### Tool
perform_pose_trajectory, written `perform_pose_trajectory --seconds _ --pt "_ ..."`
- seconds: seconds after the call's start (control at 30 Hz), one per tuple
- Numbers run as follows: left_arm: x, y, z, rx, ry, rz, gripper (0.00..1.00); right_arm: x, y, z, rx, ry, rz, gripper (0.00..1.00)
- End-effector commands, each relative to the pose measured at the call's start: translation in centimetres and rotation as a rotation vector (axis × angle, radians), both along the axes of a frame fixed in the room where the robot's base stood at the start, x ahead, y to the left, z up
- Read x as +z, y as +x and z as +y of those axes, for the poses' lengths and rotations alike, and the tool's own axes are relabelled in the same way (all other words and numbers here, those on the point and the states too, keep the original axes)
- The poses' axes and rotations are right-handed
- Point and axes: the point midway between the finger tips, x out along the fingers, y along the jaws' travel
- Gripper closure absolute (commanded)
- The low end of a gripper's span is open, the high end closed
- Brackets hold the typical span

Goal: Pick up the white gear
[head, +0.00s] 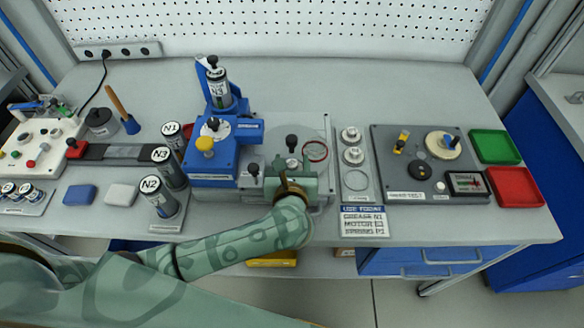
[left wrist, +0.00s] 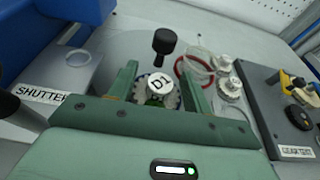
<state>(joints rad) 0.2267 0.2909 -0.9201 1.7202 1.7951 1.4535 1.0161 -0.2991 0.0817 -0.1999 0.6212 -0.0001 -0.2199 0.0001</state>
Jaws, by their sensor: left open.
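A pale gear with a round white cap marked D1 (left wrist: 159,86) sits between the fingers of my left gripper (left wrist: 158,78) in the left wrist view. The fingers stand apart on either side of it; I cannot tell whether they touch it. In the head view my left gripper (head: 291,172) is over the fixture at the middle of the bench and hides most of this gear. Two other whitish gears (head: 350,134) (head: 353,155) lie on a narrow tray to the right; they also show in the left wrist view (left wrist: 230,89). My right gripper is not in view.
A black knob (head: 291,141) stands just behind the gripper, with a red ring (head: 315,151) beside it. A blue machine (head: 212,155) is close on the left. A grey gear-test panel (head: 415,190) and green and red trays (head: 495,147) (head: 516,187) are right.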

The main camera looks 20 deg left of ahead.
Motion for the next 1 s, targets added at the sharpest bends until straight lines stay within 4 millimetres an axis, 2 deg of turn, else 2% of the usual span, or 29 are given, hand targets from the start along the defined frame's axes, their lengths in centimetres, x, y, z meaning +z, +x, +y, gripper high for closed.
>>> perform_pose_trajectory --seconds 0.1,0.27,0.67,0.87,1.0 --pt "0.1 0.0 0.0 0.000 0.000 0.000 0.53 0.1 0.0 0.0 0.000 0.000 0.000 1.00" --pt "0.0 -0.1 0.0 0.000 0.000 0.001 0.97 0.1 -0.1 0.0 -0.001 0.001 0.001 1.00" --pt "0.4 -0.2 0.0 0.001 0.000 0.004 1.00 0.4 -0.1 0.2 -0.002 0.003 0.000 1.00" --pt "3.4 -0.1 -0.1 0.002 -0.003 0.000 1.00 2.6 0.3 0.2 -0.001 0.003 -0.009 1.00" --pt "6.3 -1.9 -1.0 0.000 -0.004 0.001 1.00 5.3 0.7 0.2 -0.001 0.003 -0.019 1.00"
